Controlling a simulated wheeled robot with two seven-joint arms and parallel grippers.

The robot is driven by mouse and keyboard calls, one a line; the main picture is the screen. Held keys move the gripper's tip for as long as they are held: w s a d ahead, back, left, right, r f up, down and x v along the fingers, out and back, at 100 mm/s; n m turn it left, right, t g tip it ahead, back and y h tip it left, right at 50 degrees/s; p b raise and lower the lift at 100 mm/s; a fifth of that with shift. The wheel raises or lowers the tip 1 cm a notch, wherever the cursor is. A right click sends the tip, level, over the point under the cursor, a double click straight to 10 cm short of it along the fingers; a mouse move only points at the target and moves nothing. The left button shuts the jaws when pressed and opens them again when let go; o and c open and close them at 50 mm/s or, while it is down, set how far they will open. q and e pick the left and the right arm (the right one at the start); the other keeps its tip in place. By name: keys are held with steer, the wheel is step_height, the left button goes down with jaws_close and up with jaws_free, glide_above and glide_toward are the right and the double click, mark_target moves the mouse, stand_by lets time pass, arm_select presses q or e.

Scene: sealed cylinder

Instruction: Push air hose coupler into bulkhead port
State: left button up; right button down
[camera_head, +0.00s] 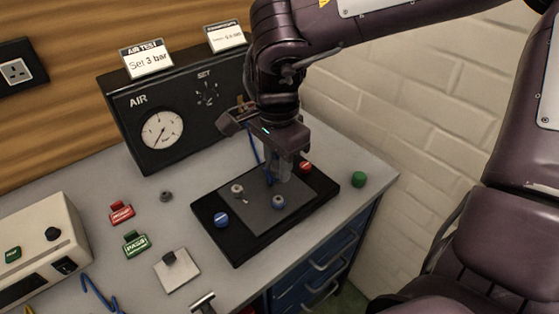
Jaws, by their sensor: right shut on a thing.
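My right gripper (278,176) reaches down from the top over the grey plate (262,218) of a black fixture. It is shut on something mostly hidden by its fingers. A blue hose (257,149) runs down beside the gripper to the fingers, so the held thing looks like the air hose coupler, though its shape is not clear. I cannot tell which is the bulkhead port, or whether the held part touches one. My left gripper is not in view.
The black fixture base (238,254) carries a blue knob (221,219) and a red knob (305,167). A black AIR gauge panel (187,130) stands behind. A green button (358,179), red stamp (121,213) and green PASS stamp (135,244) are on the bench. A brick wall bounds the right.

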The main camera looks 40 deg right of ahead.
steer(key=shift+f, duration=0.1)
step_height(320, 180, down, 5)
steer(key=b, duration=0.4)
steer(key=shift+f+b, duration=0.3)
steer(key=shift+b, duration=0.2)
stand_by(0.3)
stand_by(1.4)
steer(key=shift+f, duration=0.25)
steer(key=c, duration=1.1)
jaws_free()
steer(key=shift+o, duration=0.2)
steer(key=shift+r, duration=0.1)
